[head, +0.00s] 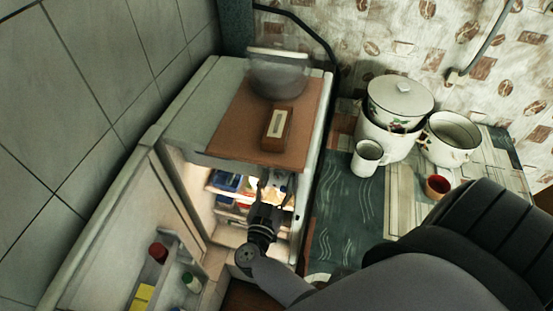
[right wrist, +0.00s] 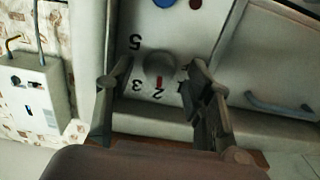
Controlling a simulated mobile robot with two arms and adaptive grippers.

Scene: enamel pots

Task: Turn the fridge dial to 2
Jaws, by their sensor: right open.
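The fridge (head: 150,160) stands open at the left in the head view, its door swung out to the left. The round grey fridge dial (right wrist: 160,67) shows in the right wrist view, with the numbers 5, 3, 2 and 1 around it, upside down. Its red mark points at or very near the 2. My right gripper (head: 273,190) reaches into the lit fridge opening. In the right wrist view its open fingers (right wrist: 160,90) stand on either side of the dial; I cannot tell whether they touch it. My left gripper is not in view.
A brown board (head: 235,135) on the fridge top carries a small box (head: 277,128) and a clear bowl (head: 278,75). Enamel pots (head: 385,140), a white mug (head: 367,158) and a red cup (head: 437,187) stand on the table at right. Door shelves hold jars (head: 190,281).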

